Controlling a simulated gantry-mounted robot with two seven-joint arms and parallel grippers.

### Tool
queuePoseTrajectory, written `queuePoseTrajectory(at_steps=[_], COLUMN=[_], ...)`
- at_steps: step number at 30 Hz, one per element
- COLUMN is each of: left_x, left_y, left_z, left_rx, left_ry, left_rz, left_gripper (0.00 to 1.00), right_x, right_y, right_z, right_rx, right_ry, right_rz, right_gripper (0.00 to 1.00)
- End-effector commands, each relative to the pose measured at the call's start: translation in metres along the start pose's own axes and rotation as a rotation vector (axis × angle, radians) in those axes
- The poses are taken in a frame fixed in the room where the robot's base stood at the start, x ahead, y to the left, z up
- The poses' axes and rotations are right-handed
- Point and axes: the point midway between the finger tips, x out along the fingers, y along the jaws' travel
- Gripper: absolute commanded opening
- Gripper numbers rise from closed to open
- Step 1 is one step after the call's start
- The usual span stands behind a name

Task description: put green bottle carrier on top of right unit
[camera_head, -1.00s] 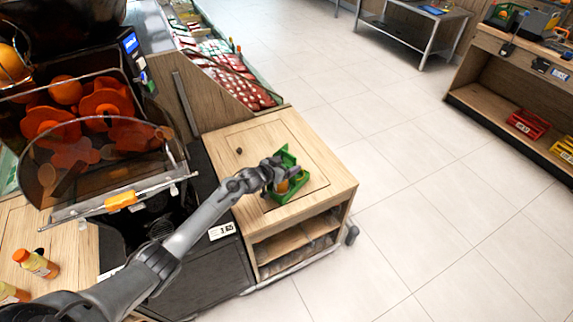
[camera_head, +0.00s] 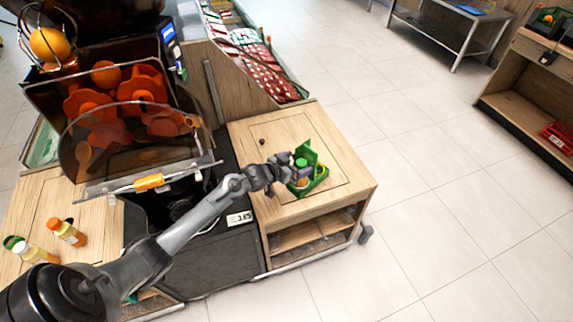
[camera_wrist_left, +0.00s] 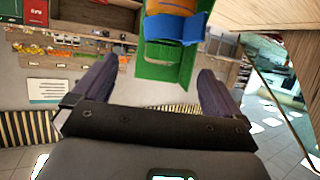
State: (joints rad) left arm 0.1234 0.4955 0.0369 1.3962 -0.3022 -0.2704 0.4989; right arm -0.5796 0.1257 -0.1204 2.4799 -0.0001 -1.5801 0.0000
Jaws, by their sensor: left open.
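The green bottle carrier (camera_head: 318,181) stands on the wooden top of the right unit (camera_head: 336,157), near its front right part. Something orange shows inside it, partly hidden by my gripper. My left gripper (camera_head: 292,172) is at the carrier's left side in the head view. In the left wrist view the carrier (camera_wrist_left: 163,66) is ahead, between and beyond the open fingers (camera_wrist_left: 158,85), with orange and blue parts at its top. Neither finger visibly touches it there. My right gripper is not in view.
The juicer (camera_head: 125,130) with oranges stands left of the unit. A sloped display (camera_head: 250,55) rises behind the unit. Open tiled floor lies to the right; a shelf (camera_head: 530,95) stands at far right.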

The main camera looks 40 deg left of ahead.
Motion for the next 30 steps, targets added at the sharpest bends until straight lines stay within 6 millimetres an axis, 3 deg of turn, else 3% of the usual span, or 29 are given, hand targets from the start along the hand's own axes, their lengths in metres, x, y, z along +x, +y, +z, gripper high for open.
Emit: queuePoseTrajectory(at_steps=[6, 11, 14, 17, 20, 24, 30], left_x=[-0.033, -0.047, -0.055, -0.068, -0.094, -0.152, -0.25], left_y=[0.0, 0.002, 0.012, 0.038, 0.077, 0.137, 0.197], left_z=[0.0, 0.001, 0.009, 0.028, 0.054, 0.088, 0.11], left_rx=[0.002, 0.001, 0.013, 0.039, 0.076, 0.121, 0.139], left_ry=[-0.003, -0.004, -0.029, -0.094, -0.204, -0.402, -0.669], left_rz=[0.0, 0.0, -0.004, -0.016, -0.031, -0.04, 0.0], left_gripper=[0.99, 0.99, 0.99, 0.99, 0.99, 0.99, 0.99], right_x=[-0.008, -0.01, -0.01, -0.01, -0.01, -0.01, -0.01], right_y=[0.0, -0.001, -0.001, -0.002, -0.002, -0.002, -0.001], right_z=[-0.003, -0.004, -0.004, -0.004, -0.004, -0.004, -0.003], right_rx=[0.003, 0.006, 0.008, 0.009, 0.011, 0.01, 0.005], right_ry=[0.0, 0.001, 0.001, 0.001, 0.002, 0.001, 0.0], right_rz=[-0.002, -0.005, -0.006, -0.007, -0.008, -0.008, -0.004], right_gripper=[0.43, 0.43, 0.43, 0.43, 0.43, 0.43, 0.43])
